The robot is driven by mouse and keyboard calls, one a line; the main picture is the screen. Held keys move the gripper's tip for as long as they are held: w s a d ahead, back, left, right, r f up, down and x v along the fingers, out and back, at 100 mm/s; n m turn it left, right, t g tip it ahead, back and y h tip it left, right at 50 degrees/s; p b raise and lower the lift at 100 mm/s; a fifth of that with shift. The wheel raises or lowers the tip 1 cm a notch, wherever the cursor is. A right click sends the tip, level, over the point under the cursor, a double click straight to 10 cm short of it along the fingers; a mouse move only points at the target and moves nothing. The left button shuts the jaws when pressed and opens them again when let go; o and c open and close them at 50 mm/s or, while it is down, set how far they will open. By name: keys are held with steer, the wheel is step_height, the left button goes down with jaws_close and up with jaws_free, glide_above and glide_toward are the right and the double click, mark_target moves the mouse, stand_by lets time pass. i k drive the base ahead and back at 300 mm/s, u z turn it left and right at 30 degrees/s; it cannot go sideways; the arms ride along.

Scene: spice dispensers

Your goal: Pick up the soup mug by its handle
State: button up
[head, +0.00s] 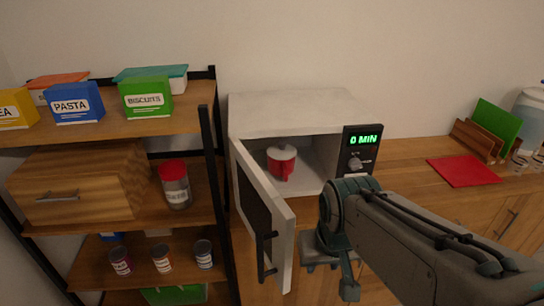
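A red mug with a whitish lid or top (283,160) stands upright inside the open white microwave (295,106). A red part juts down at its front and looks like its handle. The microwave door (265,212) is swung open toward me, on the left of the opening. My gripper (322,266) is outside the microwave, lower and to the right of the mug, in front of the counter. It does not touch the mug. My arm links partly cover it, and its finger opening cannot be made out.
A shelf unit (206,150) with boxes, a red-lidded jar (174,184) and several small jars stands at the left. The open door's edge and handle (266,255) stick out near my gripper. A red board (463,171) lies on the wooden counter (405,155) at the right.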

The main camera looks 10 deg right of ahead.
mark_target(283, 168)
steer(key=z, duration=0.95)
steer(key=k, duration=1.25)
steer(key=z, duration=0.65)
steer(key=i, duration=0.3)
steer(key=u, duration=1.1)
steer(key=i, duration=1.4)
steer(key=z, duration=0.05)
